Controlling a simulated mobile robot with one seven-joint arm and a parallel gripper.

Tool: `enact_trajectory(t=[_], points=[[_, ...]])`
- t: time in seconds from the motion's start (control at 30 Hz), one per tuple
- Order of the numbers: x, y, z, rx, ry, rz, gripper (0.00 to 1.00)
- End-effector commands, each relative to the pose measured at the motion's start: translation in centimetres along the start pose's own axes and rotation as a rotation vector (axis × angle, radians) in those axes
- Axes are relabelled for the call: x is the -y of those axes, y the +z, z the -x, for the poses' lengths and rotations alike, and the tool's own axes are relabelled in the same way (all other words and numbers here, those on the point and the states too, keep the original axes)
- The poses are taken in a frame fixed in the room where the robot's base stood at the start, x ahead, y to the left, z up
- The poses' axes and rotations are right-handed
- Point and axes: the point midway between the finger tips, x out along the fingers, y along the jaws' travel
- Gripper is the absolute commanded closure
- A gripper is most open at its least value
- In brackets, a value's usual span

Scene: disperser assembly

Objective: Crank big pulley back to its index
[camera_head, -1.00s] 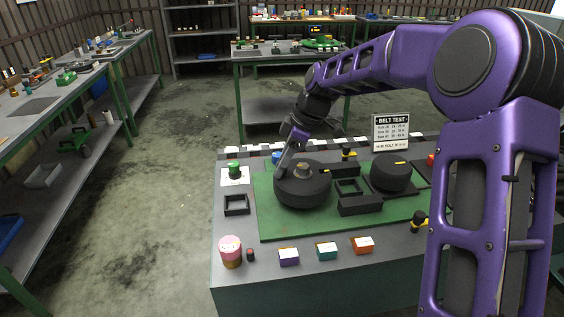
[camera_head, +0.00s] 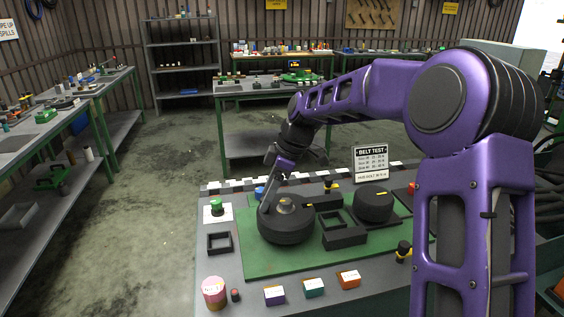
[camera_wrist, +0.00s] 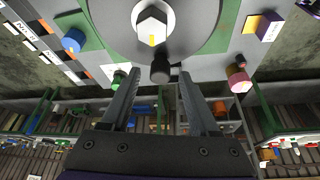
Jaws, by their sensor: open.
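The big pulley (camera_head: 287,231) is a dark round drum lying flat on the green plate (camera_head: 255,263), with a lighter hub bolt (camera_head: 286,205) on top. In the wrist view the pulley's grey face (camera_wrist: 108,22) fills the top, and the hexagonal bolt (camera_wrist: 152,27) bears a yellow mark. A dark crank knob (camera_wrist: 160,69) stands near the pulley's rim. My gripper (camera_wrist: 158,82) is open, its fingers on either side of the knob's line; contact cannot be told. In the head view my gripper (camera_head: 268,200) is low at the pulley's left edge, its tips partly unclear.
A smaller dark pulley (camera_head: 373,205) with a yellow mark stands at right. Black open blocks (camera_head: 343,238) sit between the pulleys. A belt test sign (camera_head: 371,160) stands behind. A pink-topped cylinder (camera_head: 213,291) and small coloured boxes (camera_head: 314,287) line the front.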

Motion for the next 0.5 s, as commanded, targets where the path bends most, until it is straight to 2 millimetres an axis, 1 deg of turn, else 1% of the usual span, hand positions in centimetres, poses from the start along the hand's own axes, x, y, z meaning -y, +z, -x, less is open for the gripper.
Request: enact_trajectory(t=[0.03,0.3,0.5], points=[[-0.1,0.0,1.2,0.0,0.005,0.0,0.39],[-0.1,0.0,7.9,0.0,0.006,-0.002,0.39],[-0.1,0.0,12.3,0.0,0.004,0.0,0.39]])
